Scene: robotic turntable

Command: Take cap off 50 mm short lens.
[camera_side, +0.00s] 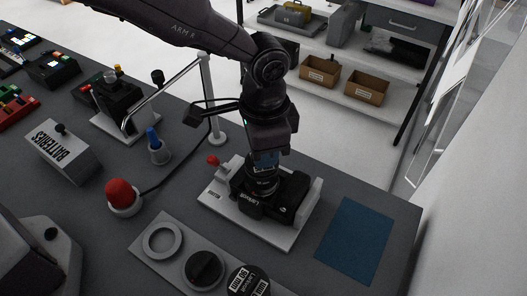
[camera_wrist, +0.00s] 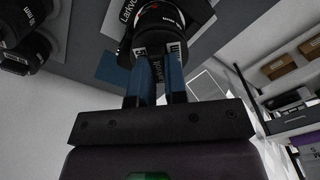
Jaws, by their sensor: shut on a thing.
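A black camera (camera_side: 285,198) sits on a white stand (camera_side: 225,210), with a short black lens (camera_side: 262,186) on it pointing up. The lens also shows in the wrist view (camera_wrist: 160,18), with white lettering. My gripper (camera_side: 265,168) points down over the lens. Its two blue fingers (camera_wrist: 158,62) are closed on a dark part with white lettering at the lens's upper end, which appears to be the lens cap (camera_wrist: 157,68). The fingers hide much of it, and I cannot tell whether the cap and lens are still touching.
A grey tray at the front holds a white ring (camera_side: 162,240), a dark round piece (camera_side: 205,268) and a labelled lens (camera_side: 250,281). A red button (camera_side: 122,193), a blue-topped holder (camera_side: 157,148) and a batteries box (camera_side: 62,153) stand left. A blue mat (camera_side: 353,240) lies clear at right.

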